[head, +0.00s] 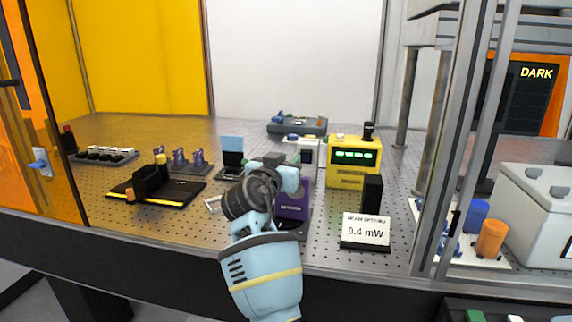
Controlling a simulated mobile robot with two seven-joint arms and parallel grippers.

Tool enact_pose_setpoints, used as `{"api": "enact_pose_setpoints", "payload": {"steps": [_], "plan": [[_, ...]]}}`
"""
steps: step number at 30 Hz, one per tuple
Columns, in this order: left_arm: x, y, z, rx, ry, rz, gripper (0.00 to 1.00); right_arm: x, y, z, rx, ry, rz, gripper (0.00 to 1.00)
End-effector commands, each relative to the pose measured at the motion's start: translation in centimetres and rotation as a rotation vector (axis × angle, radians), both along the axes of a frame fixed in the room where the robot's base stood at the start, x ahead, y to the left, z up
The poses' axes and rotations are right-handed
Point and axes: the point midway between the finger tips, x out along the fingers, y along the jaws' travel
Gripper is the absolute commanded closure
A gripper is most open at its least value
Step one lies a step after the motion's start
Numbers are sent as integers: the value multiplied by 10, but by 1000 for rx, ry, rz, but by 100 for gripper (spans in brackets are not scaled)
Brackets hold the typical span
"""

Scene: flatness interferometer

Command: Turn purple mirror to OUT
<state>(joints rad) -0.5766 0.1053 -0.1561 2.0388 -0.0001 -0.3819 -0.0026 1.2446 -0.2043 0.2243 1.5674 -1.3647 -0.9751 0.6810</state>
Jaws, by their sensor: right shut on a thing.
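The purple mirror (293,205) is a purple block on a dark base near the front middle of the perforated metal table. My right gripper (288,172), on a pale blue arm rising from the bottom, is at the top of the purple mirror and shut on it. The wrist and gripper hide its left side and upper part. I cannot read any IN or OUT marking on it. My left gripper is not in view.
A sign reading 0.4 mW (366,230) stands right of the mirror, before a black post (372,192). A yellow box (354,163) with a green display is behind. A light blue panel (232,150) stands back left. A metal frame post (455,150) bounds the right.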

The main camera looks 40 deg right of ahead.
Motion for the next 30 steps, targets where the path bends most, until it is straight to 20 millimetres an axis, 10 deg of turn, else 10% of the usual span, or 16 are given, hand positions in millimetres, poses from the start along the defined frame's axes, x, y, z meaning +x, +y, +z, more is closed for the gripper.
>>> {"api": "enact_pose_setpoints", "payload": {"steps": [6, 7, 11, 30], "plan": [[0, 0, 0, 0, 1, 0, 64, 0, 0, 2, -3, -2, 0, 98], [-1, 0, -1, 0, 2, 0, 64, 0, 0, 2, -3, -2, 0, 71], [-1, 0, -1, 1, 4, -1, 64, 0, 0, 1, -2, -1, 0, 54], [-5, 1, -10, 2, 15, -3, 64, -22, 39, -2, 0, 0, 4, 53]]}}
